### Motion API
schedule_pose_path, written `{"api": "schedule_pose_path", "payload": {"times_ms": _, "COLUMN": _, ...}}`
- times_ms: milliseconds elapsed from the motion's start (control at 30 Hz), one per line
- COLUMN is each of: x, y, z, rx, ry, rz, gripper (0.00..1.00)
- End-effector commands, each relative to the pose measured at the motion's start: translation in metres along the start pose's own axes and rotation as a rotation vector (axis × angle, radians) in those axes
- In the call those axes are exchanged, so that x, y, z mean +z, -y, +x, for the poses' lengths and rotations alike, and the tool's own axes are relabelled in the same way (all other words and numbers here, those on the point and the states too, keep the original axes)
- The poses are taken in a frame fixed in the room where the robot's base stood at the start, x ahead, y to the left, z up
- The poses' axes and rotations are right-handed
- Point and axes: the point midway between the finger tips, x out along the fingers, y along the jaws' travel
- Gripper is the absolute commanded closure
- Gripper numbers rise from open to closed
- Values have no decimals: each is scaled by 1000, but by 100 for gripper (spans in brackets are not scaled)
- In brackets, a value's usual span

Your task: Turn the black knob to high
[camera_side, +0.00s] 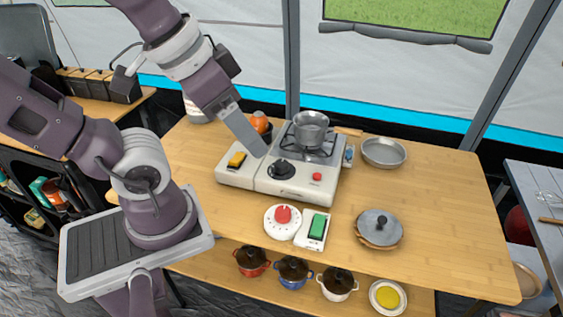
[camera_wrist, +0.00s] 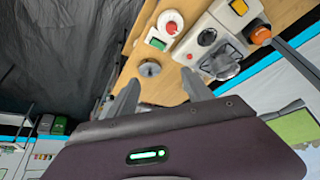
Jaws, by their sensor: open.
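The black knob (camera_side: 282,168) sits on the front panel of the white camping stove (camera_side: 306,190). It also shows as a dark round shape in the wrist view (camera_wrist: 207,37); its pointer setting is too small to read. My gripper (camera_side: 261,152) is above the stove's left part, up and to the left of the knob in the side view, apart from it. In the wrist view my gripper (camera_wrist: 160,78) has its two fingers spread with nothing between them. The knob lies beyond the right fingertip there.
A metal pot (camera_side: 311,130) stands on the burner. A yellow switch (camera_side: 236,160) and a small red button (camera_side: 317,177) flank the knob. A red dial (camera_side: 283,215), a green switch (camera_side: 318,227) and a lidded pan (camera_side: 379,229) are in front.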

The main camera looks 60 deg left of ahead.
Motion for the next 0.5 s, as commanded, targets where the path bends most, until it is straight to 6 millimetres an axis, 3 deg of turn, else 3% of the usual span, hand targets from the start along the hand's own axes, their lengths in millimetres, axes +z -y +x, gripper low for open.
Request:
{"api": "schedule_pose_path", "payload": {"times_ms": 133, "x": -47, "y": 28, "z": 44, "rx": -5, "ry": 129, "rz": 38, "gripper": 42}}
{"api": "schedule_pose_path", "payload": {"times_ms": 267, "x": -80, "y": 80, "z": 114, "rx": -11, "ry": 257, "rz": 89, "gripper": 42}}
{"api": "schedule_pose_path", "payload": {"times_ms": 400, "x": -76, "y": 138, "z": 190, "rx": -12, "ry": 379, "rz": 142, "gripper": 42}}
{"api": "schedule_pose_path", "payload": {"times_ms": 500, "x": -63, "y": 166, "z": 224, "rx": -9, "ry": 436, "rz": 173, "gripper": 42}}
